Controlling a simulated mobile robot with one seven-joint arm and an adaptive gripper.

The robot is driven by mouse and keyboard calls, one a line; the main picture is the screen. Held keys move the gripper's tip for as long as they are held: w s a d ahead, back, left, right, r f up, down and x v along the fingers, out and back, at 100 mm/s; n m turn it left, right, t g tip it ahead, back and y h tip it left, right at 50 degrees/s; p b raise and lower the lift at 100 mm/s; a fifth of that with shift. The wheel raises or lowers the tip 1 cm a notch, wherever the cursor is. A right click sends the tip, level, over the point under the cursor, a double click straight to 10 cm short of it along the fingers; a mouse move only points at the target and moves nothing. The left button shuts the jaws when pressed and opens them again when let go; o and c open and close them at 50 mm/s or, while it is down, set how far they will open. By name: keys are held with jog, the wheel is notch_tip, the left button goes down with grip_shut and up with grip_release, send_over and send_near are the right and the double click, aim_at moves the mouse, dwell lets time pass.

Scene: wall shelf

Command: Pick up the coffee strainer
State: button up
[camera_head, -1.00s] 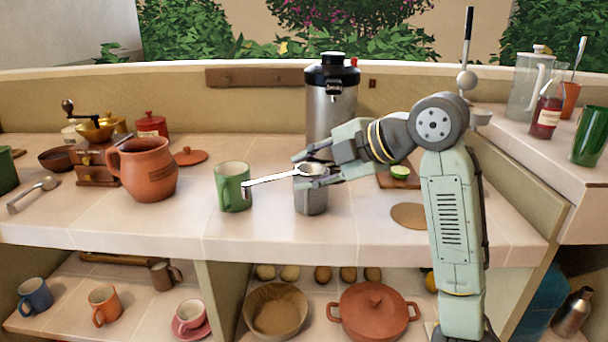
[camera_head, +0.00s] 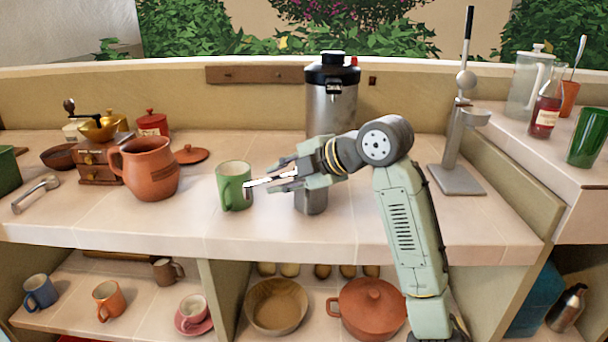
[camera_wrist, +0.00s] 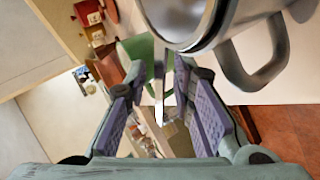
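The coffee strainer has a thin pale metal handle (camera_head: 256,184) that sticks out to the left above the grey metal cup (camera_head: 311,200). Its bowl is hidden behind my gripper in the head view. My gripper (camera_head: 270,176) is over the cup, pointing left, with its fingers along the handle. In the wrist view, my gripper (camera_wrist: 157,80) has its purple-padded fingers apart. The handle (camera_wrist: 160,108) runs between them, nearer the right finger, and the grey cup (camera_wrist: 195,25) is at the top.
A green mug (camera_head: 234,187) stands just left of the handle's end. A clay jug (camera_head: 146,168) is farther left. A steel urn (camera_head: 331,105) stands behind my gripper, and a metal press stand (camera_head: 456,180) is to the right. The front counter has free room.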

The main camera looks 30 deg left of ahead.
grip_shut()
jog(key=shift+r, duration=0.1)
dwell(0.4)
